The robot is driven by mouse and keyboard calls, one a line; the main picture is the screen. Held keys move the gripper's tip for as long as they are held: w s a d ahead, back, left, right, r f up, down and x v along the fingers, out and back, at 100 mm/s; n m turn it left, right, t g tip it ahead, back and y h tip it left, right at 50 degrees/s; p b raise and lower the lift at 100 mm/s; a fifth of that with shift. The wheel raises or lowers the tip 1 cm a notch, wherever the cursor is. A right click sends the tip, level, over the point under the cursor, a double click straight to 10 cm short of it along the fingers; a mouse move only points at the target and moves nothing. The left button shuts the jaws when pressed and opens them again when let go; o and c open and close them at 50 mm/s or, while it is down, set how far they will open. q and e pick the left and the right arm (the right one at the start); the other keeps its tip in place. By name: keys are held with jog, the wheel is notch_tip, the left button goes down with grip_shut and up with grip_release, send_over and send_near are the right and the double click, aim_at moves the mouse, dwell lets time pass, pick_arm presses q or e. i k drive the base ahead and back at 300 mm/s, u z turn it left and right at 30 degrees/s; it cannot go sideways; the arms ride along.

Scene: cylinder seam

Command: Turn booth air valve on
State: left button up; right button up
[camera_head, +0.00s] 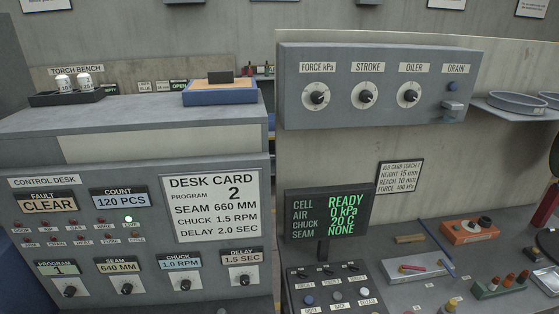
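No valve labelled as booth air shows in the head view. A grey wall panel (375,87) carries knobs marked FORCE kPa (316,96), STROKE (365,96) and OILER (409,95). At its right end, under DRAIN, are a blue button (452,87) and a small grey fitting (453,105). The cell display (328,214) reads READY, AIR 0 kPa, 20 C, SEAM NONE. Below it a switch box (338,287) has several small switches and buttons. Neither gripper can be made out; dark parts at the right edge are cut off and unclear.
The control desk (140,240) fills the left, with PROGRAM 1, SEAM 640 MM, CHUCK 1.0 RPM and DELAY 1.5 SEC. Its desk card (212,206) lists different values. The right bench holds a white tray (419,269), an orange box (468,231) and coloured pegs. Shelf dishes (515,102) stand upper right.

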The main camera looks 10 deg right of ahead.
aim_at(402, 268)
jog(key=z, duration=1.3)
